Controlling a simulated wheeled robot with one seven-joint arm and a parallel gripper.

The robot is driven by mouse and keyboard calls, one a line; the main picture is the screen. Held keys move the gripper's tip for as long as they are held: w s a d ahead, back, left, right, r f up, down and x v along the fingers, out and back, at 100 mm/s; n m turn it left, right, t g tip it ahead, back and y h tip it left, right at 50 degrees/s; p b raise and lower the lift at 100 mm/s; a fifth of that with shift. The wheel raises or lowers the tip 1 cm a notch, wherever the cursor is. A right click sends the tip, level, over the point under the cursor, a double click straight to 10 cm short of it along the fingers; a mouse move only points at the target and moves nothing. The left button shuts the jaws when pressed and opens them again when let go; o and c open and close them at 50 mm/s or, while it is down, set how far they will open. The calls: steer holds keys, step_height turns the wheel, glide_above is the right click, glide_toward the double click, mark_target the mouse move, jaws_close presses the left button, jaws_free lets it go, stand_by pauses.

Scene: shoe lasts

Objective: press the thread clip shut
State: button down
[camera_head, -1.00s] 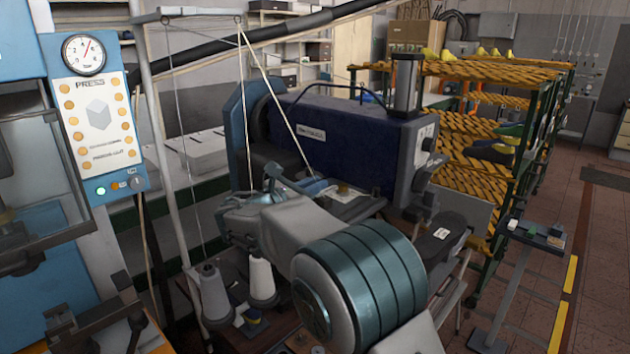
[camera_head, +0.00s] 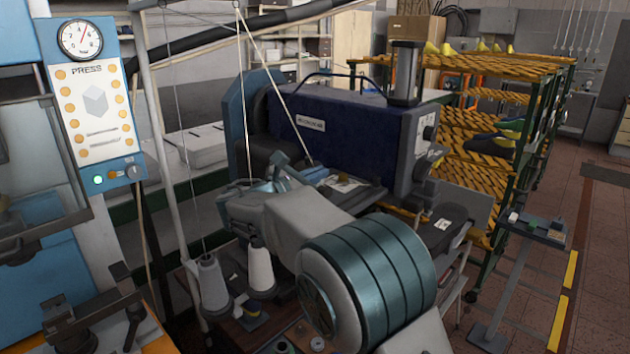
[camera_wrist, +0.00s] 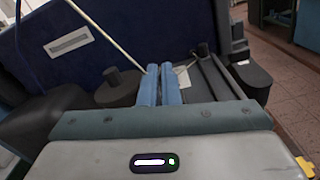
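My gripper (camera_wrist: 159,82) shows in the wrist view as two blue fingers side by side, with only a thin line between them. It looks shut, and I see nothing held. In the head view my gripper (camera_head: 314,176) is in front of the dark blue sewing machine (camera_head: 345,140), by its lower working area. A pale thread (camera_wrist: 110,38) runs down to just beside the fingertips in the wrist view. I cannot tell whether it touches them. I cannot make out the thread clip for certain; it may be hidden by the fingers or too small to see.
A press (camera_head: 95,100) with a gauge stands at the left. A rack with woven shelves (camera_head: 490,120) is behind at the right. A small stand (camera_head: 530,229) is at the right, with open floor beyond.

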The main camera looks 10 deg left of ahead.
mark_target(325, 194)
steer(key=m+b, duration=0.1)
steer(key=b, duration=0.1)
steer(key=f+m+b, duration=0.1)
steer(key=m+b, duration=0.1)
steer(key=d+m+b, duration=0.1)
steer(key=b, duration=0.1)
steer(key=shift+s+f+b, duration=0.15)
steer(key=shift+s+b, duration=0.2)
steer(key=m+b, duration=0.2)
steer(key=b, duration=0.1)
steer(key=m+b, duration=0.2)
steer(key=shift+s+d+f, duration=0.25)
steer(key=shift+d+f, duration=0.15)
steer(key=m+b, duration=0.2)
steer(key=b, duration=0.1)
steer(key=f+m+b, duration=0.1)
steer(key=b, duration=0.1)
steer(key=shift+s+d+m, duration=0.1)
steer(key=shift+d+m, duration=0.15)
steer(key=shift+m, duration=0.05)
steer(key=m+b, duration=0.1)
steer(key=b, duration=0.1)
steer(key=m+b, duration=0.2)
steer(key=shift+d+f+m, duration=0.1)
steer(key=shift+f+m, duration=0.2)
steer(key=c, duration=1.9)
jaws_free()
steer(key=shift+s, duration=0.1)
steer(key=shift+c, duration=0.2)
